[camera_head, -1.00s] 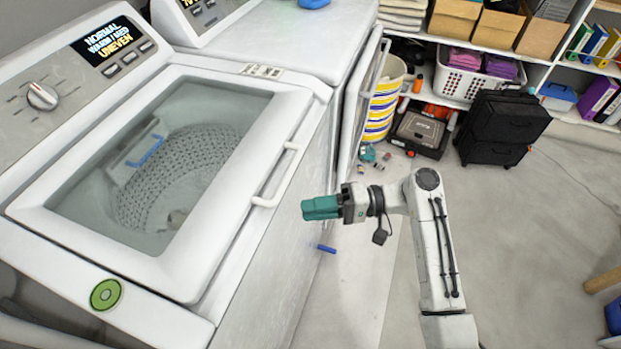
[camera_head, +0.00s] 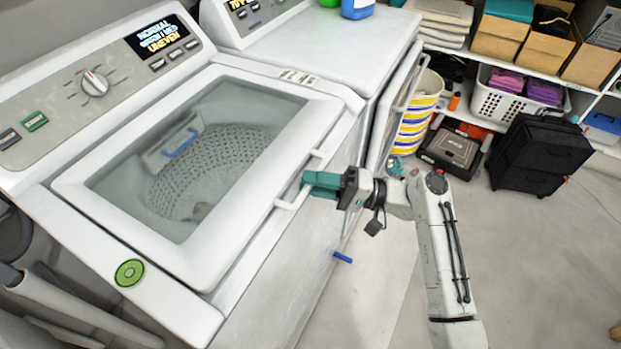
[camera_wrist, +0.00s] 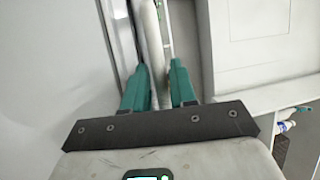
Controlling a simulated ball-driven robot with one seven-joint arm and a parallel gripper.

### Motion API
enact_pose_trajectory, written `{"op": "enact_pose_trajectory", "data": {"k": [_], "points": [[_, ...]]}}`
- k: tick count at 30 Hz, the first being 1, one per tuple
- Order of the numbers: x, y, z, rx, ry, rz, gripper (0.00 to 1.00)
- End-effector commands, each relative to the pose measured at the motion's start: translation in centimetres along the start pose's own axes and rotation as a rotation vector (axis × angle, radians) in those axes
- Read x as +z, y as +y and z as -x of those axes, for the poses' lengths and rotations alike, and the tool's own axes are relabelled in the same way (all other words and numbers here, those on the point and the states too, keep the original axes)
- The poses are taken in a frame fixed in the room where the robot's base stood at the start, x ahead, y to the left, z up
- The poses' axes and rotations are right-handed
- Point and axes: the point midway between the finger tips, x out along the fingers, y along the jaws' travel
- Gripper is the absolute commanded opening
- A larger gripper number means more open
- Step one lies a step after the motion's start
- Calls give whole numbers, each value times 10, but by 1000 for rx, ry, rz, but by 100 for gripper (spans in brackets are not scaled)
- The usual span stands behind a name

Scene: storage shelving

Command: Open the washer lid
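The washer lid (camera_head: 88,205), a white frame around a clear window, lies shut on the washer top in the head view. Its white bar handle (camera_head: 290,203) runs along the lid's right edge. My gripper (camera_head: 312,184) with teal fingers is at this handle and hides its middle part. In the wrist view my gripper (camera_wrist: 158,76) has its two fingers apart, with a pale bar, the handle (camera_wrist: 152,45), running between them. A gap shows between the fingers, so it is open around the bar; contact is unclear.
A second white machine (camera_head: 320,45) stands behind the washer, with a blue bottle (camera_head: 357,8) on top. A striped basket (camera_head: 418,115), a toolbox (camera_head: 452,148) and a black case (camera_head: 540,155) stand beyond. A blue object (camera_head: 342,257) shows beside the washer front. Open floor lies right.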

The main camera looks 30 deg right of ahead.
Motion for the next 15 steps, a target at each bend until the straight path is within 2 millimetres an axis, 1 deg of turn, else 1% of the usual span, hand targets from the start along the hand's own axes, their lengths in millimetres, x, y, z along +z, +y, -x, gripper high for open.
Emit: {"op": "enact_pose_trajectory", "data": {"k": [1, 4, 12, 13, 15], "points": [[0, 0, -5, 1, -2, -1, 26], [0, 0, -9, 1, -1, -1, 26], [0, 0, -10, 1, -1, 0, 26], [0, 0, -10, 1, -1, 0, 25], [0, 0, -10, 1, -1, 0, 19]]}}
